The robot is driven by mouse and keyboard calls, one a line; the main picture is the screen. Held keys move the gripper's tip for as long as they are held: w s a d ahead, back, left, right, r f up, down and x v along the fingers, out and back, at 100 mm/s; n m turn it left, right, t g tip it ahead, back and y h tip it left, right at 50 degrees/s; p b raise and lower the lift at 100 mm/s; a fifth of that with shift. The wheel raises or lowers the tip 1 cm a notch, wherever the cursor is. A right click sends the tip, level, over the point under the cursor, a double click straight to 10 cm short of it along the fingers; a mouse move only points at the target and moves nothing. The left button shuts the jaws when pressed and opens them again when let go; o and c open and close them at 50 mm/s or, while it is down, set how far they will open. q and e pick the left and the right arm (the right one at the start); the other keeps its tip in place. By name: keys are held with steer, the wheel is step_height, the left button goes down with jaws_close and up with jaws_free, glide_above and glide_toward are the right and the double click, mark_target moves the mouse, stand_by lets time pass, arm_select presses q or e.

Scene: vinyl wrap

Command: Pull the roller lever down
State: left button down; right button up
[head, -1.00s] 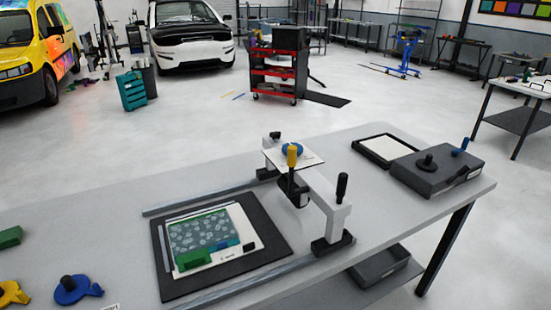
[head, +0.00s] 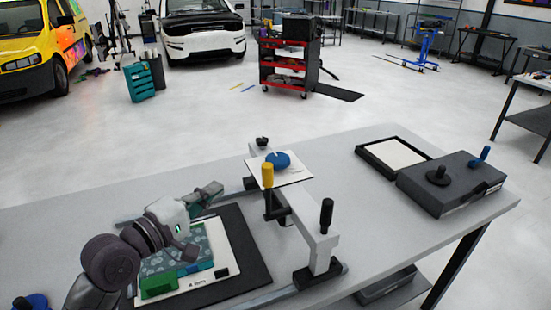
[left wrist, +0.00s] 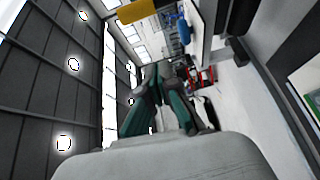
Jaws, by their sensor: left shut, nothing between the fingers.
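The roller gantry (head: 308,222) spans the table, with an upright yellow-handled lever (head: 267,175) on its near face and a black knobbed handle (head: 326,213) at its near right end. I take the yellow-handled lever as the roller lever. Its yellow grip also shows at the top of the left wrist view (left wrist: 146,10). My right gripper is in neither view.
A green patterned sheet (head: 158,263) lies on a black mat (head: 250,265) under my left arm. A grey box with a blue handle (head: 455,185) and a black-framed tray (head: 385,150) stand to the right.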

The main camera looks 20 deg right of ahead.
mark_target(268, 192)
arm_select(q)
steer(key=r+p+x, duration=0.2)
steer(key=x, duration=0.8)
steer(key=s+p, duration=0.1)
steer(key=s, duration=0.1)
steer(key=s+p, duration=0.1)
steer(key=shift+s+d+f+p, duration=0.3)
steer(key=shift+s+d+p, duration=0.05)
steer(key=shift+s+d, duration=0.05)
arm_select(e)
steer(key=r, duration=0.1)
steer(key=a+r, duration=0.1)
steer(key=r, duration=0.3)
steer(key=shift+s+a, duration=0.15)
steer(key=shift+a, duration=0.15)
arm_select(q)
steer(key=shift+s, duration=0.1)
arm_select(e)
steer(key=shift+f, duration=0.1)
